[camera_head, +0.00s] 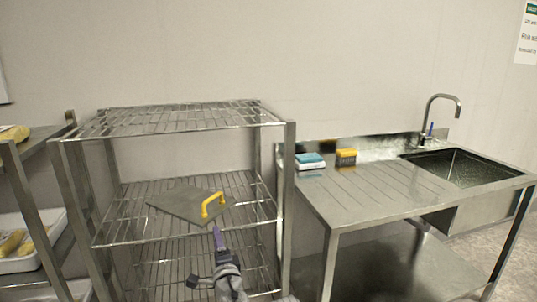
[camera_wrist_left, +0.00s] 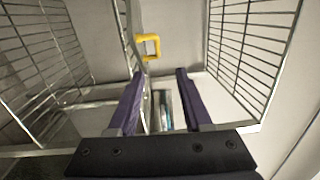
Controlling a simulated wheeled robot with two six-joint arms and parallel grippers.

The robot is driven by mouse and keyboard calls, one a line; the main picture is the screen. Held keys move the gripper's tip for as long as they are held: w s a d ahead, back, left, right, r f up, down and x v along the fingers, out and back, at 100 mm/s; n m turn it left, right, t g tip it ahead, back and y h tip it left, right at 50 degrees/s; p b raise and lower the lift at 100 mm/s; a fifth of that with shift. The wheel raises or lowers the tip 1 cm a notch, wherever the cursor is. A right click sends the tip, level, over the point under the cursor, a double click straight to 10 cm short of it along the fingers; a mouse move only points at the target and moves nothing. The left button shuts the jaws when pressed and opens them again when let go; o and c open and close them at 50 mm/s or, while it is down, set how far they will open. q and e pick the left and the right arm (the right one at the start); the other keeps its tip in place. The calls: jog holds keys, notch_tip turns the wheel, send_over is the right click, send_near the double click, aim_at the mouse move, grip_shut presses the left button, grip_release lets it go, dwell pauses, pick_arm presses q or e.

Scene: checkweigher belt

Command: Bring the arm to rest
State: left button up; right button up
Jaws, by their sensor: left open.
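My left gripper (camera_head: 217,237) is in front of the wire rack (camera_head: 260,205), below and near the yellow handle (camera_head: 209,205). In the left wrist view its two purple fingers (camera_wrist_left: 160,74) stand apart with nothing held between them. The yellow handle is fixed to a flat grey plate (camera_head: 175,203) that lies on the rack's middle shelf. In the left wrist view the yellow handle (camera_wrist_left: 151,47) is beyond the fingertips, apart from them. My right gripper is not in view.
A steel sink table (camera_head: 375,195) stands to the right, with a blue-and-white item (camera_head: 309,161) and a yellow-and-dark sponge or brush (camera_head: 346,156) on it. At the left another shelf holds a white tray (camera_head: 52,222) with yellow items.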

pick_arm(q)
jog(key=s+a+f+n+g+p, duration=0.2)
jog(key=s+n+g+p, duration=0.75)
jog(key=p, duration=0.35)
jog(key=s+d+n+g+h+p, duration=0.1)
jog(key=s+d+g+h+p, duration=0.3)
jog(key=s+d+g+p, duration=0.3)
jog(key=s+d+g, duration=0.1)
jog(key=s+d, duration=0.2)
jog(key=s, duration=0.3)
jog(key=shift+s+d+f+h, duration=0.15)
jog(key=shift+d+h, duration=0.05)
jog(key=shift+h, duration=0.2)
